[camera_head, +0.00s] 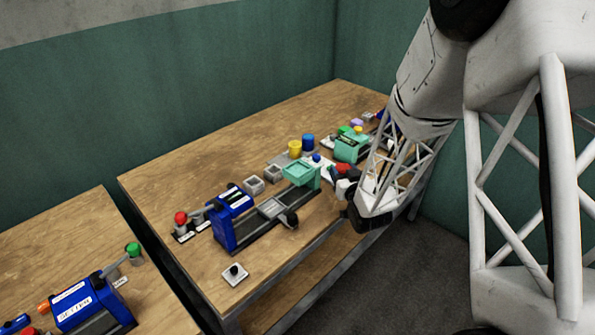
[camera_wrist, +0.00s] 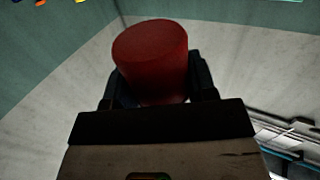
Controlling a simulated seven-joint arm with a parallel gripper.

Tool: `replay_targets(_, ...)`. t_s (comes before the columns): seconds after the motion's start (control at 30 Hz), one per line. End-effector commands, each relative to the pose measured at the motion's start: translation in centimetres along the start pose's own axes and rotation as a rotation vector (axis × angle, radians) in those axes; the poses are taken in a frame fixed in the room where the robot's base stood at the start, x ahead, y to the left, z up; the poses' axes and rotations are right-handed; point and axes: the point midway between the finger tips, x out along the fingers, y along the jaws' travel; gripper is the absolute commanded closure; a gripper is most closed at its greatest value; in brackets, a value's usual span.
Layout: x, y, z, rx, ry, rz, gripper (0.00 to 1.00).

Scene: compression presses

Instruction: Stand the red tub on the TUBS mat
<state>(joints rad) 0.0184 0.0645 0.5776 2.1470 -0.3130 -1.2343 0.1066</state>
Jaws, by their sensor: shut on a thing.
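The red tub (camera_wrist: 150,55) is held between the two black fingers of my gripper (camera_wrist: 155,88) in the wrist view. In the head view a small part of the red tub (camera_head: 343,168) shows at my gripper (camera_head: 345,185), near the table's front edge and right of the mint-green tray. A yellow tub (camera_head: 295,149) and a blue tub (camera_head: 308,142) stand side by side on a grey mat (camera_head: 281,159) farther back. Lettering on that mat is not readable, so I cannot confirm it is the TUBS mat.
A mint-green device with a tray (camera_head: 299,173) and a blue press (camera_head: 231,211) stand left of my gripper. Small grey square blocks (camera_head: 254,185) lie behind the press. Another green device (camera_head: 350,146) stands at the right. The back left of the wooden table (camera_head: 200,155) is clear.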

Motion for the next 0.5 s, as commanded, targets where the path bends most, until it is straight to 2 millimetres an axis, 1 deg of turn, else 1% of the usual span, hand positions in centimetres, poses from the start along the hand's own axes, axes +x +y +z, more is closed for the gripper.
replay_targets(0.03,-0.7,-1.9,-0.9,-0.001,0.002,-0.032,0.72)
replay_targets(0.1,-1.7,-4.1,-1.9,-0.001,0.002,-0.074,0.72)
replay_targets(0.2,-3.1,-6.9,-3.2,0.0,0.002,-0.129,0.72)
replay_targets(0.3,-4.4,-9.2,-4.2,-0.001,0.002,-0.175,0.72)
replay_targets(0.4,-5.5,-10.9,-4.8,-0.001,0.001,-0.21,0.72)
replay_targets(0.5,-6.2,-12.0,-5.2,0.0,0.0,-0.232,0.72)
